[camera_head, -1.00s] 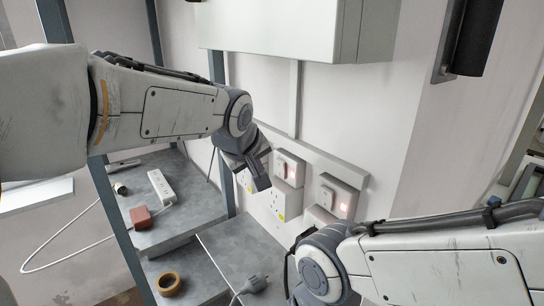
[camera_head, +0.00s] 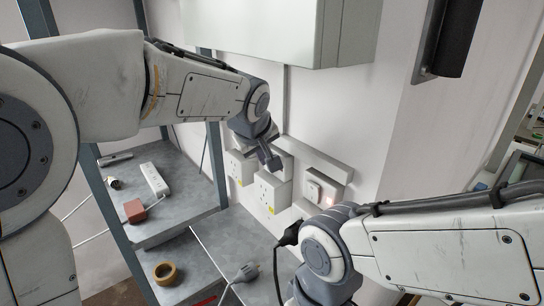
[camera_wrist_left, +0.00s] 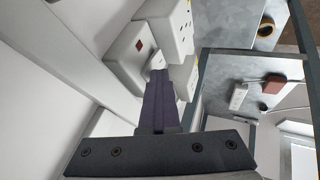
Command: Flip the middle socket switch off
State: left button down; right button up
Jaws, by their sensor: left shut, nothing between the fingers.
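A row of white socket units hangs on the wall: a left one (camera_head: 239,168), a middle one (camera_head: 271,193) and a right one (camera_head: 326,188). The right one's switch glows red. My left gripper (camera_head: 270,160) is shut and empty, with its tips in front of the upper part of the middle unit, hiding its switch. In the left wrist view the shut fingers (camera_wrist_left: 158,98) point at white socket boxes (camera_wrist_left: 168,28), and a dark red switch (camera_wrist_left: 139,45) shows beyond the tips. I cannot tell whether the tips touch anything. My right gripper is out of view.
A grey cabinet (camera_head: 265,25) hangs above the sockets. A grey table (camera_head: 225,250) below holds a black-and-grey plug (camera_head: 246,272). Shelves at left carry a power strip (camera_head: 154,180), a red-brown block (camera_head: 134,210) and a tape roll (camera_head: 166,273).

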pick_arm(q)
jog(key=shift+r, duration=0.15)
jog(key=shift+r+p, duration=0.5)
jog(key=shift+r, duration=0.15)
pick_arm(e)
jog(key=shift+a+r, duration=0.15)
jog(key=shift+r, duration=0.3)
pick_arm(q)
jog(key=shift+a, duration=0.1)
jog(key=a+b+v, duration=0.1)
jog(key=b+v, duration=0.2)
jog(key=v, duration=0.9)
jog(key=shift+s+a+f, duration=0.2)
jog(key=shift+a, duration=0.1)
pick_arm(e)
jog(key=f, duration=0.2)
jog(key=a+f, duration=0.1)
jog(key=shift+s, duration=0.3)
